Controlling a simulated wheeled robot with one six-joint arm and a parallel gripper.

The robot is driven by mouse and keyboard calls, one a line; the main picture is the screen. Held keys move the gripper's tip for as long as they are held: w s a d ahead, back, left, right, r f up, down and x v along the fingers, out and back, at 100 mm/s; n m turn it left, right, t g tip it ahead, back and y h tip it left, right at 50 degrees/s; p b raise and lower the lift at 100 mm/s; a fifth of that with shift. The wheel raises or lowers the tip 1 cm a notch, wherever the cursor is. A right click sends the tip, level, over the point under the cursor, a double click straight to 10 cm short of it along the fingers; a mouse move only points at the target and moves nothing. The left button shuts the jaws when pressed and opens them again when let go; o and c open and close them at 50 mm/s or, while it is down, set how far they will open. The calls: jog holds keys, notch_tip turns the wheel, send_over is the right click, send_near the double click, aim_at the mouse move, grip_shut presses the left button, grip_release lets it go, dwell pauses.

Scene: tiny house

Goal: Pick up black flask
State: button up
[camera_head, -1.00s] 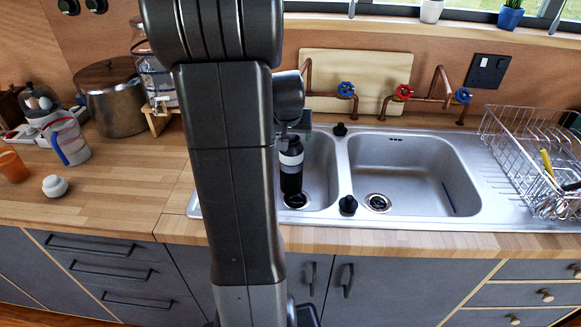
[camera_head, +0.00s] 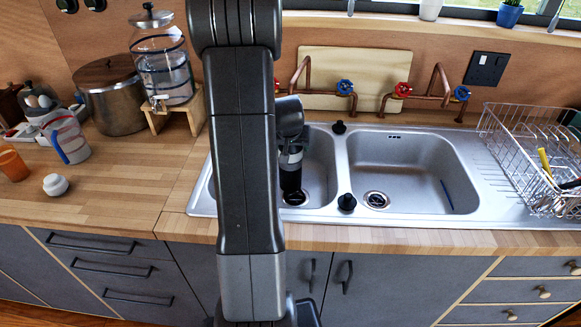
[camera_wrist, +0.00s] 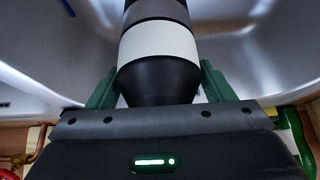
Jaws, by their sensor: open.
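The black flask (camera_head: 290,177) with a pale band stands in the left basin of the sink, near its drain. In the wrist view the flask (camera_wrist: 158,45) shows large and close, with black, grey and white bands. My gripper (camera_wrist: 158,85) is open, with one green finger on each side of the flask's narrowing end. Whether the fingers touch it I cannot tell. In the head view my gripper (camera_head: 293,138) is at the flask's upper part and partly hides it, and my arm covers the basin's left side.
The steel sink (camera_head: 405,218) has two black plugs, one at the front (camera_head: 346,202) and one at the back (camera_head: 339,127). Copper taps (camera_head: 437,80) stand behind it. A wire dish rack (camera_head: 530,150) is at right, a glass dispenser (camera_head: 163,65) at left.

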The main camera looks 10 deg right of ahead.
grip_shut()
dwell(0.3)
jog(key=shift+w+r, duration=0.1)
jog(key=shift+r, duration=0.1)
